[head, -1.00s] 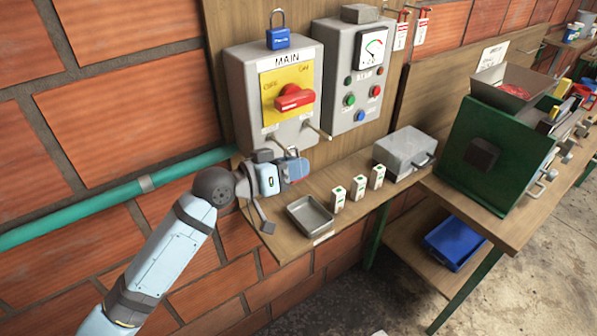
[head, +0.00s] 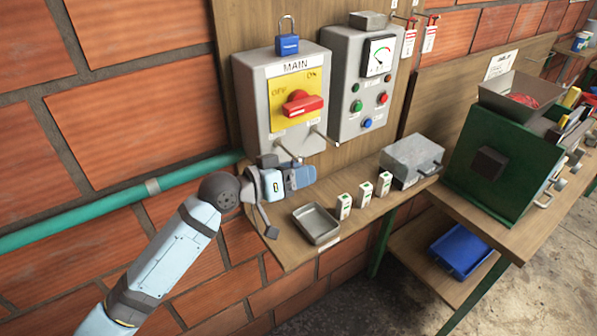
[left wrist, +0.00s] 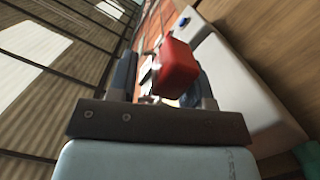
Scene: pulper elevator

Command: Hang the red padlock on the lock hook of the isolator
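The isolator (head: 250,110) is a grey wall box marked MAIN, with a red rotary handle (head: 302,104) on a yellow plate. Two thin rods (head: 325,135) stick out at its lower edge; I cannot tell which is the lock hook. My left gripper (head: 300,177) is just below the isolator, above the shelf. In the left wrist view the red padlock (left wrist: 178,68) sits between the fingers of my left gripper (left wrist: 165,85), which appear shut on it. Its shackle is not clear there, and the padlock is hidden in the head view. My right gripper is not in view.
A blue padlock (head: 287,42) stands on top of the isolator. A meter box (head: 345,110) is to its right. The shelf bears a metal tray (head: 316,224), several small white boxes and a grey case (head: 411,158). A green machine (head: 500,165) stands farther right.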

